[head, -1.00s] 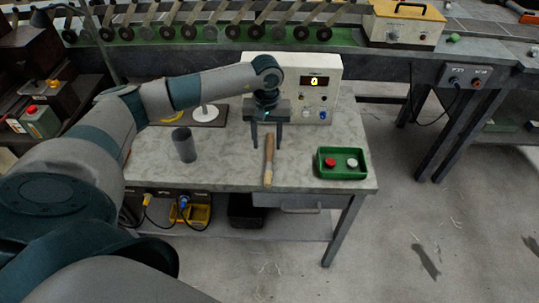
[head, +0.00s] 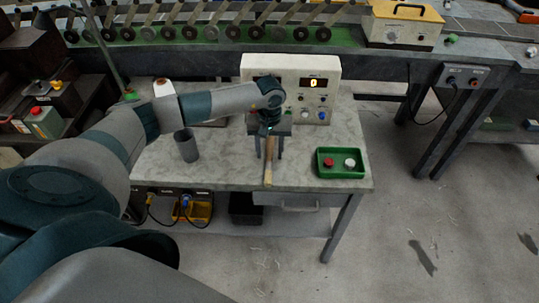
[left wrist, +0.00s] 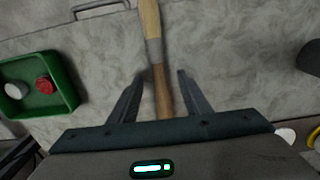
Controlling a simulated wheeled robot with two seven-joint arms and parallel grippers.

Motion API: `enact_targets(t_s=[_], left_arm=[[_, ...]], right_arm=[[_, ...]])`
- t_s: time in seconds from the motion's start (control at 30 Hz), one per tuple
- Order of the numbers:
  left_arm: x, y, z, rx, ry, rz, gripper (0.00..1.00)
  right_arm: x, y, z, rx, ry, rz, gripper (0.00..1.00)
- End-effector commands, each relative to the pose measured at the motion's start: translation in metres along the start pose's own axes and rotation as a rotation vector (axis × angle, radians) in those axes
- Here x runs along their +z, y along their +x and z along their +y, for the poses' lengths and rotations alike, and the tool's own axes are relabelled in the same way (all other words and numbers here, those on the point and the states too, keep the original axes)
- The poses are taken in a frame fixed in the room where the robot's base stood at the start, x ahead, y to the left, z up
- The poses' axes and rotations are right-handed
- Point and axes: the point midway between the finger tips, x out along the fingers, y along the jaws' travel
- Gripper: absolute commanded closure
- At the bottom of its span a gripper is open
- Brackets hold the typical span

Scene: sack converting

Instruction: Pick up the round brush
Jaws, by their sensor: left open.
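The round brush (head: 268,172) lies on the grey worktable, with its pale end toward the table's front edge and its brown wooden handle toward the back. In the left wrist view the brush (left wrist: 155,50) shows a pale end, a grey band and a brown handle. My left gripper (head: 269,155) is open above the handle. In the left wrist view the fingers of the left gripper (left wrist: 155,90) stand on either side of the handle, with gaps on both sides. The handle's far end is hidden by the gripper body. My right gripper is not in view.
A green tray (head: 341,176) with a red and a white knob-like piece stands right of the brush. A dark grey cup (head: 187,146) stands to the left. A cream control box (head: 318,72) stands behind the gripper. Bare tabletop (head: 225,165) lies between cup and brush.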

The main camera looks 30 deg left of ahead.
Motion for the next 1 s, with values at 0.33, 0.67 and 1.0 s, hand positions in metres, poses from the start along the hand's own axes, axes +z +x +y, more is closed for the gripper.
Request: enact_targets(t_s=[0.33, 0.67, 1.0], left_arm=[[0.0, 0.0, 0.0, 0.0, 0.0, 0.0, 0.75], [0.0, -0.001, 0.0, 0.0, -0.001, 0.001, 1.0], [-0.001, -0.014, 0.001, 0.002, 0.001, 0.003, 1.0]], right_arm=[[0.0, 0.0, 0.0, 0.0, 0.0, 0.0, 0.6], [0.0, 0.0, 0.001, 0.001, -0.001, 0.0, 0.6], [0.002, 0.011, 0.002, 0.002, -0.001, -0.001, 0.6]])
